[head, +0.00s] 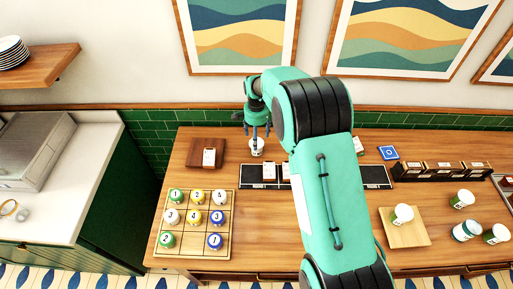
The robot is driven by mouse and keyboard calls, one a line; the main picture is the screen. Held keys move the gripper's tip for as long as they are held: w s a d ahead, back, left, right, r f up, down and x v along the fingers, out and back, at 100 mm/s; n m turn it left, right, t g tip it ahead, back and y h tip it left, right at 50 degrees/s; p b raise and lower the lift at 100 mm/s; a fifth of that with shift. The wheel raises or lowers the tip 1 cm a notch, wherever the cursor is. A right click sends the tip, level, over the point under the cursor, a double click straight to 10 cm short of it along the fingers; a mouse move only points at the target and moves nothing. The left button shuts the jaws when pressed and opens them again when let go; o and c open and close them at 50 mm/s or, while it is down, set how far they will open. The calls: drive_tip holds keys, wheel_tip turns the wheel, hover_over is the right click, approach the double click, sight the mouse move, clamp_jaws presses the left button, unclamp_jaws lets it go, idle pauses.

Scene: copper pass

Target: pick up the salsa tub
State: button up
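My gripper (258,135) points down over the back of the counter, left of centre. Its fingers look parted. A small white tub (257,150) stands just below the fingertips; I cannot tell whether they touch it. Other white tubs with dark green parts stand at the right: one (402,215) on a light wooden board, and others (463,199), (464,231), (496,234) near the right edge. Another pale tub (358,146) is partly hidden behind my arm. The labels are too small to read, so I cannot tell which tub is the salsa.

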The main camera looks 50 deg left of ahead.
drive_tip(key=shift+s+d+f, duration=0.1)
drive_tip(key=shift+d+f, duration=0.05)
drive_tip(key=shift+f, duration=2.25)
drive_tip(key=c, duration=1.3)
drive_tip(key=shift+r, duration=0.15)
drive_tip(key=shift+c, duration=0.2)
drive_tip(key=shift+r, duration=4.9)
